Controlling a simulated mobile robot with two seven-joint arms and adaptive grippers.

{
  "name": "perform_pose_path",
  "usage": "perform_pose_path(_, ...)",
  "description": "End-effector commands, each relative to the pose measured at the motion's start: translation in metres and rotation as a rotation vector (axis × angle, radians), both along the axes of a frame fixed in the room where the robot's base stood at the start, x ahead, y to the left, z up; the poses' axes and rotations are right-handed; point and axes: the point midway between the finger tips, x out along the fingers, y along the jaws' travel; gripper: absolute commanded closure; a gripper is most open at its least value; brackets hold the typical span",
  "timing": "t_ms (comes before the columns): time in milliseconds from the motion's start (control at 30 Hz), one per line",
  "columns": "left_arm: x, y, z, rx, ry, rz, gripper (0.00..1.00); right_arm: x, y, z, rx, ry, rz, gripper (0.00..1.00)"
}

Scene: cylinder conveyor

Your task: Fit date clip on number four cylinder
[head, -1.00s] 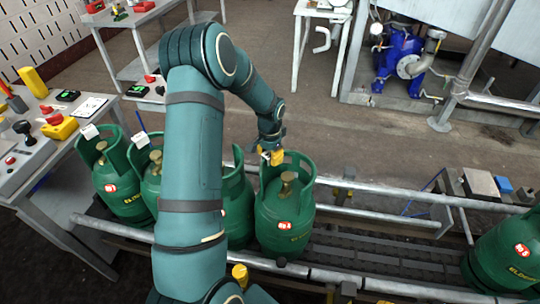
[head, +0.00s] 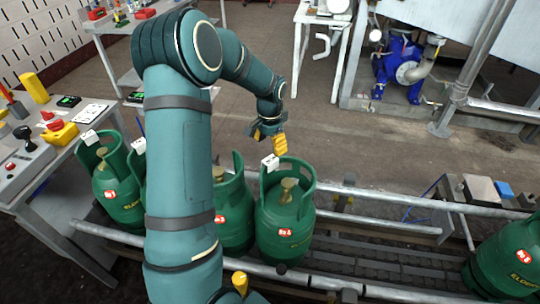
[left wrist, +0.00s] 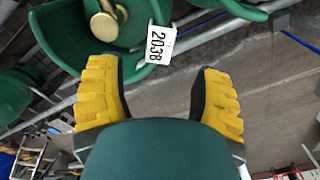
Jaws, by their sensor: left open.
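The number four cylinder (head: 285,225) is green, stands upright on the conveyor and has a red label that is small to read. A white date clip (head: 270,162) sits at the rim of its collar, on the far left side. In the left wrist view the clip (left wrist: 160,45) reads 2038 and lies against the green collar (left wrist: 133,62). My left gripper (head: 275,142) is open, just above and beyond the clip. Its yellow fingers (left wrist: 160,75) stand apart with nothing between them. My right gripper is not in view.
Other green cylinders (head: 235,220) stand to the left, some with white clips (head: 88,138) on their collars. Another cylinder (head: 505,258) stands far right, past a bare conveyor stretch (head: 390,262). A rail (head: 400,202) runs behind. A bench (head: 20,200) with tools is at left.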

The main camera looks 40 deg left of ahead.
Motion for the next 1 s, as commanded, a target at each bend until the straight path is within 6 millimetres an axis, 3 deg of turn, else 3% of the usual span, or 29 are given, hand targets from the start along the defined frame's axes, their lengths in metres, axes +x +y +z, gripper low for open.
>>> perform_pose_path(100, 0.0, 0.0, 0.02, 0.001, -0.003, 0.001, 0.35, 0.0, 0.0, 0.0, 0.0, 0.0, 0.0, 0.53)
perform_pose_path(300, 0.0, 0.0, 0.035, 0.0, -0.001, 0.001, 0.35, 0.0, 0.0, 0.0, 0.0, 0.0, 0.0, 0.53)
perform_pose_path(900, 0.0, 0.0, 0.036, -0.001, 0.0, 0.001, 0.35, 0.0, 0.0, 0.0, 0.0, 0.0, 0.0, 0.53)
perform_pose_path(1000, 0.0, 0.0, 0.036, -0.001, 0.0, 0.001, 0.35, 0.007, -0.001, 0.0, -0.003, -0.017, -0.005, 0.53)
